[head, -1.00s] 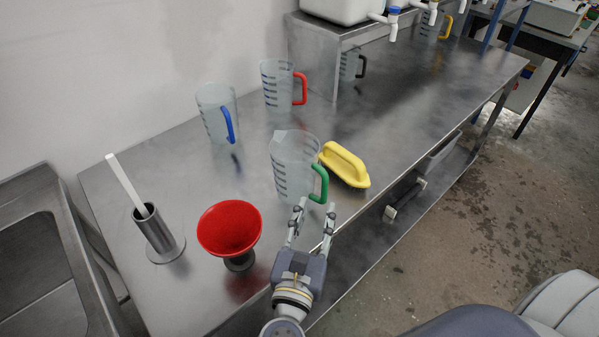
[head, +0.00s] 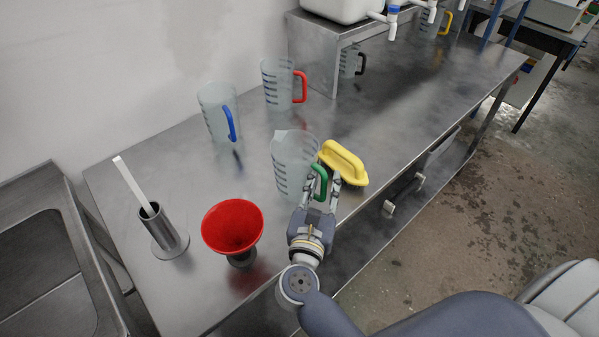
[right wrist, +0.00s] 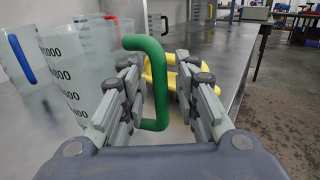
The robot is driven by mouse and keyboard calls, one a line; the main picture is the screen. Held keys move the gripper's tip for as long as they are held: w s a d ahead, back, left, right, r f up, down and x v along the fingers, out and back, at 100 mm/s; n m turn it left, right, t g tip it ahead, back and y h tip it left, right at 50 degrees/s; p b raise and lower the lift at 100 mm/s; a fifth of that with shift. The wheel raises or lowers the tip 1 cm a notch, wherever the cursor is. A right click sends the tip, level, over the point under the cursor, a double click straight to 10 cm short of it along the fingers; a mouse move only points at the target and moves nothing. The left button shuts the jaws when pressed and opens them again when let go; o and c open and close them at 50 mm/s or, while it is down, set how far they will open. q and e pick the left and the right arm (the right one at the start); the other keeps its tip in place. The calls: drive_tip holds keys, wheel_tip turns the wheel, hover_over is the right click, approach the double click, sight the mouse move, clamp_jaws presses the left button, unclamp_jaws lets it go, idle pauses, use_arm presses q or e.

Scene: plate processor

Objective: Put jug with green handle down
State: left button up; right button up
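The clear jug with the green handle (head: 292,158) stands upright on the steel table near its front edge. My right gripper (head: 321,180) is at its green handle. In the right wrist view the green handle (right wrist: 150,85) stands between the two fingers of the right gripper (right wrist: 165,95). The fingers are apart, with a gap seen between the handle and the right-hand finger. The jug body (right wrist: 82,75) is at the left in that view. My left gripper is not in view.
A yellow-handled brush (head: 343,163) lies close to the right of the jug. A red funnel (head: 232,226) stands at the left. Jugs with blue (head: 217,112) and red (head: 280,84) handles stand behind. A steel holder (head: 162,231) with a white stick is at far left.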

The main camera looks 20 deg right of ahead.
clamp_jaws()
drive_tip(key=shift+r, duration=0.1)
